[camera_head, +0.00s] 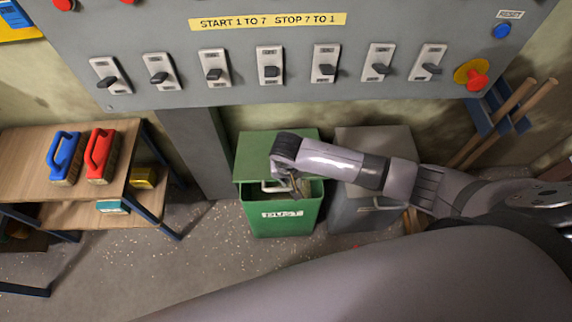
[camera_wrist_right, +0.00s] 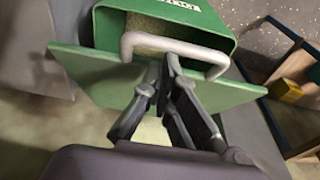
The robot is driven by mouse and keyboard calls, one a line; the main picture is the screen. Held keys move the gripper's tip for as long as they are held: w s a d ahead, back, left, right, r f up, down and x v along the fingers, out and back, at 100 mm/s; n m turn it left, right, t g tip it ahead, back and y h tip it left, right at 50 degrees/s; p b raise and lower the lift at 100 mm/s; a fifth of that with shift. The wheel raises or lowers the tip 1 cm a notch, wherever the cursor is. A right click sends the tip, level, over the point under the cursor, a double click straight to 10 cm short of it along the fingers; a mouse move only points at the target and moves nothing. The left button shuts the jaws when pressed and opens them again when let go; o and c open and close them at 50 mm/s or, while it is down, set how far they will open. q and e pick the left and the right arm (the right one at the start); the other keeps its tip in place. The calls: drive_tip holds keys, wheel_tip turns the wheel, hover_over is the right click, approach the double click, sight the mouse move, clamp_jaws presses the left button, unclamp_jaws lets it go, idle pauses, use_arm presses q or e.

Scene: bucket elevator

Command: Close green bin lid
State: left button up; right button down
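The green bin (camera_head: 282,221) stands on the floor below the panel, its front partly open at the top. Its green lid (camera_head: 253,151) is raised and tilted back; it also shows in the right wrist view (camera_wrist_right: 88,76). A pale U-shaped handle (camera_wrist_right: 178,45) sits on the lid. My right gripper (camera_head: 294,186) is at the handle, over the bin opening. In the right wrist view its fingertips (camera_wrist_right: 164,64) lie close together at or just under the handle bar. I cannot tell whether they grip it. My left gripper is not in view.
A grey bin (camera_head: 372,145) stands close on the right, partly behind my right arm. A grey switch panel (camera_head: 230,30) hangs above. A wooden bench (camera_head: 28,150) with a blue brush (camera_head: 64,157) and a red brush (camera_head: 101,155) stands left. Floor in front is clear.

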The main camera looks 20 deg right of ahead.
use_arm(q)
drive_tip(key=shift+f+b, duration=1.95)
drive_tip(key=shift+b, duration=0.15)
use_arm(e)
drive_tip(key=s+f+t, duration=0.1)
drive_tip(key=s+f, duration=0.1)
drive_tip(key=f, duration=0.5)
drive_tip(key=s+a+f, duration=0.1)
drive_tip(key=s+f, duration=0.1)
drive_tip(key=f, duration=0.5)
drive_tip(key=shift+s+a+t+h, duration=0.25)
drive_tip(key=shift+s+t+h, duration=0.05)
drive_tip(key=shift+t, duration=0.1)
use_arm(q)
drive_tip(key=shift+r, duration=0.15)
use_arm(e)
drive_tip(key=shift+r, duration=0.1)
